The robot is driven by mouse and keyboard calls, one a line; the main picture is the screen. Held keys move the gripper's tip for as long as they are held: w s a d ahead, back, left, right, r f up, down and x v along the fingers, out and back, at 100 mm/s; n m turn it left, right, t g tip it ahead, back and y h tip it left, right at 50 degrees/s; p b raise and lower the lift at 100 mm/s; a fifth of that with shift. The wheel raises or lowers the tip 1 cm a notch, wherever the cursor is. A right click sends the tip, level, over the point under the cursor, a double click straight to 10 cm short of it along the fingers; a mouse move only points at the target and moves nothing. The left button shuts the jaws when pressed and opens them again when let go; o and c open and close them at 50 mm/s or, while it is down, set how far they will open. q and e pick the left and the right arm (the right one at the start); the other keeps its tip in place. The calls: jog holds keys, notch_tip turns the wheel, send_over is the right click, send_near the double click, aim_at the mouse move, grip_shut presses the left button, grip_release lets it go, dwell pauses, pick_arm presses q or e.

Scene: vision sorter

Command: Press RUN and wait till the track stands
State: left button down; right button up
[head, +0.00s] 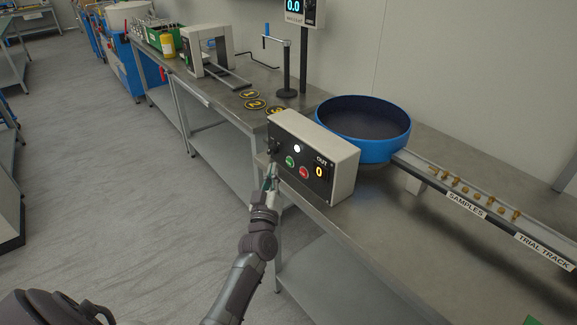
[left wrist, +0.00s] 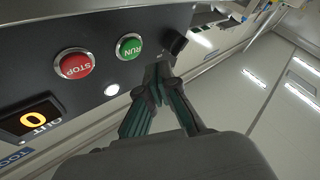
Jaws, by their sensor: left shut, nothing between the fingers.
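The control box (head: 314,155) stands on the bench with its dark front panel facing me. The green RUN button (head: 290,161) is left of the red STOP button (head: 304,172); a white lamp is lit above them. The OUT display (head: 319,171) reads 0. My left gripper (head: 270,178) is shut and empty, just in front of the panel near RUN. In the left wrist view, its fingertips (left wrist: 158,72) are beside the RUN button (left wrist: 129,47); I cannot tell whether they touch the panel. The trial track (head: 480,205) holds several brass pieces. My right gripper is not in view.
A blue bowl (head: 362,150) stands behind the box, at the track's left end. Numbered discs (head: 255,104) lie on the bench left of the box. A stand with a blue-tipped arm (head: 287,70) and a grey frame (head: 207,50) are farther back. Floor at left is clear.

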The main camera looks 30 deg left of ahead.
pick_arm(q)
jog(key=shift+w+d, duration=0.35)
jog(key=shift+w, duration=0.45)
jog(key=shift+w, duration=0.1)
dwell(0.8)
jog(key=shift+w+d, duration=0.15)
jog(key=shift+w, duration=0.15)
jog(key=shift+w+d, duration=0.15)
jog(key=shift+w, duration=0.2)
dwell(0.7)
dwell(0.4)
jog(key=shift+s+a, duration=0.3)
jog(key=shift+s, duration=0.5)
